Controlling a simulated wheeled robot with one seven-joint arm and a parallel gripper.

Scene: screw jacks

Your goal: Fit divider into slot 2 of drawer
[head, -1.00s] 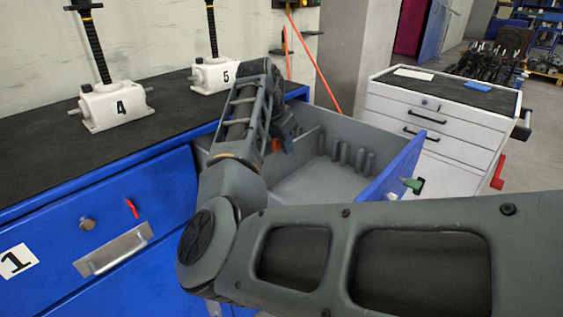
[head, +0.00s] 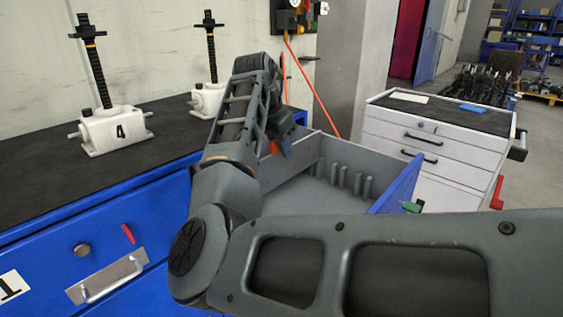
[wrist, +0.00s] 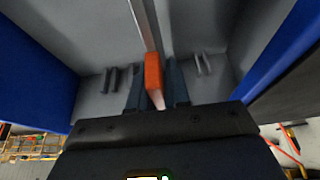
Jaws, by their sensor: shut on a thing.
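The open drawer (head: 315,195) has a grey inside, a blue front and a row of short upright ribs along one wall. My gripper (head: 284,148) is over the drawer's far left part, partly hidden by my arm. In the wrist view, my gripper (wrist: 156,92) is shut on the orange grip (wrist: 153,76) of the divider (wrist: 143,25). The divider shows as a thin pale edge running away from the fingers. Ribs (wrist: 200,64) show on both sides of the fingers. I cannot tell which slot it lines up with or whether its lower edge is seated.
A white tool cabinet (head: 440,135) stands behind the drawer at the right. My arm crosses the foreground and hides part of the drawer.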

